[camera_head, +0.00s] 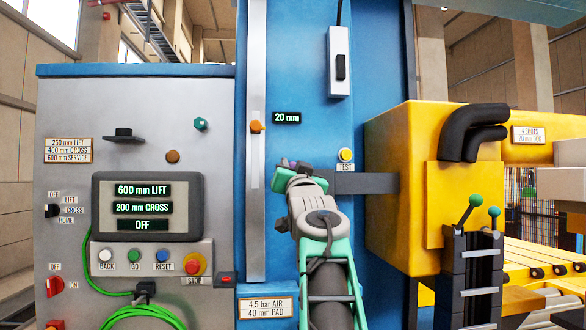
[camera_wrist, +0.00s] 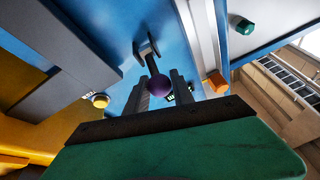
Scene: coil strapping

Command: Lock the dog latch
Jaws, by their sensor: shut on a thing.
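A purple ball knob (camera_wrist: 159,86) sits on a dark stem that comes out of a dark bracket (camera_wrist: 147,48) on the blue column; I take this to be the dog latch. My gripper (camera_wrist: 160,78) has its two dark fingers closed on either side of the knob, holding it. In the head view my gripper (camera_head: 300,178) is up against the blue column, below the 20 mm display. Only a little purple (camera_head: 283,163) shows past it there; the latch's stem and bracket are mostly hidden by my wrist.
A yellow TEST button (camera_head: 346,155) and a grey bar (camera_head: 368,183) are just right of my gripper. An orange pointer (camera_head: 257,126) sits on the pale vertical rail at left. The yellow housing (camera_head: 388,150) stands at right, the grey control panel (camera_head: 70,110) at left.

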